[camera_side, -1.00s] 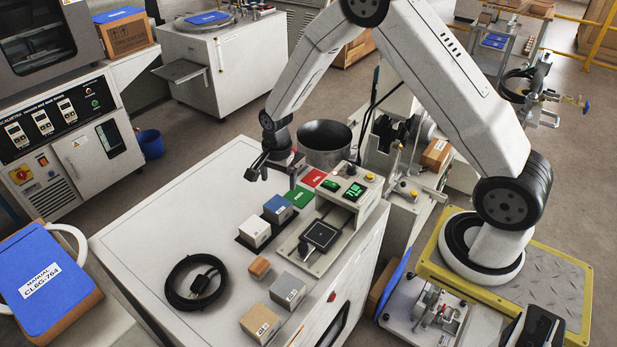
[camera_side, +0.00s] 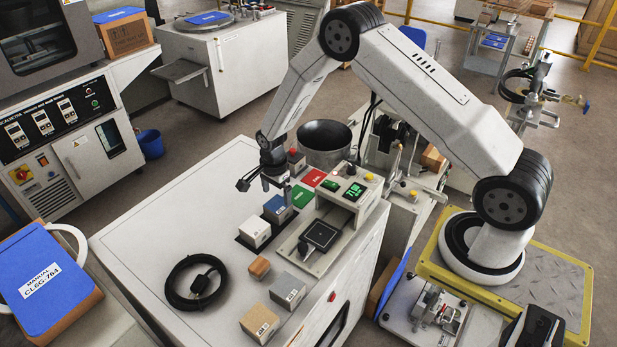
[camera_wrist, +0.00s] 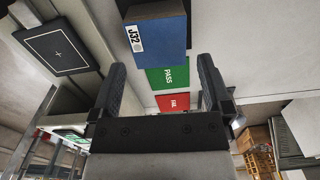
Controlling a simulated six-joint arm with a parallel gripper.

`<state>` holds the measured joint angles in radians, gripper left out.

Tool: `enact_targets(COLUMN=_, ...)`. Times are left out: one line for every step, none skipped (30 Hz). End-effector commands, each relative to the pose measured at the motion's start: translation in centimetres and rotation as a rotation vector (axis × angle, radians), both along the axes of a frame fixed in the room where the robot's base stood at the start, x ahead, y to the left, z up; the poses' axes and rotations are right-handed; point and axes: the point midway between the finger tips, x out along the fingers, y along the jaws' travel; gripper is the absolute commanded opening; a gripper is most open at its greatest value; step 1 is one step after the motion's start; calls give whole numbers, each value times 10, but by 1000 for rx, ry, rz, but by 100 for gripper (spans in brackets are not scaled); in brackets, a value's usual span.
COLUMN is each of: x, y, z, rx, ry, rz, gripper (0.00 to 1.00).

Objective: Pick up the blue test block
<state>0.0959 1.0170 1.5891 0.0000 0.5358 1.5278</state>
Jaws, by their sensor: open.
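My gripper (camera_side: 277,189) is over the bench, close above the blue block. In the wrist view my gripper (camera_wrist: 162,78) has its two dark fingers wide apart with nothing between them. The blue block lies beyond the fingertips there, and I see no contact.
The white block (camera_side: 255,231) stands close beside the blue one. The green PASS pad (camera_side: 301,196) and red FAIL pad (camera_side: 314,177) lie behind. A test device (camera_side: 319,236) is to the right. A black cable (camera_side: 197,282) and several blocks are in front. The bench's left is clear.

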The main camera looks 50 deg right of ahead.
Motion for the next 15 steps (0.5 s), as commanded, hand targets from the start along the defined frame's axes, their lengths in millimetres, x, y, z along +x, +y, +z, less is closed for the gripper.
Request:
enact_targets(x=0, y=0, z=0, rx=0, ry=-1, rz=0, gripper=100)
enact_targets(x=0, y=0, z=0, rx=0, ry=-1, rz=0, gripper=100)
enact_targets(x=0, y=0, z=0, rx=0, ry=-1, rz=0, gripper=100)
enact_targets(x=0, y=0, z=-1, rx=0, ry=-1, rz=0, gripper=100)
enact_targets(x=0, y=0, z=-1, rx=0, ry=-1, rz=1, gripper=100)
enact_targets(x=0, y=0, z=-2, rx=0, ry=0, rz=1, gripper=100)
enact_targets(x=0, y=0, z=-3, rx=0, ry=0, rz=1, gripper=100)
enact_targets(x=0, y=0, z=-5, rx=0, ry=0, rz=1, gripper=100)
enact_targets(x=-1, y=0, z=-8, rx=0, ry=1, rz=1, gripper=100)
enact_targets(x=-1, y=1, z=-10, rx=0, ry=1, rz=1, gripper=100)
enact_targets(x=-1, y=1, z=-13, rx=0, ry=1, rz=1, gripper=100)
enact_targets(x=-1, y=1, z=-16, rx=0, ry=2, rz=1, gripper=100)
enact_targets(x=-2, y=1, z=-20, rx=0, ry=2, rz=1, gripper=100)
enact_targets(x=-2, y=1, z=-23, rx=0, ry=2, rz=1, gripper=100)
enact_targets(x=-2, y=1, z=-28, rx=0, ry=2, rz=1, gripper=100)
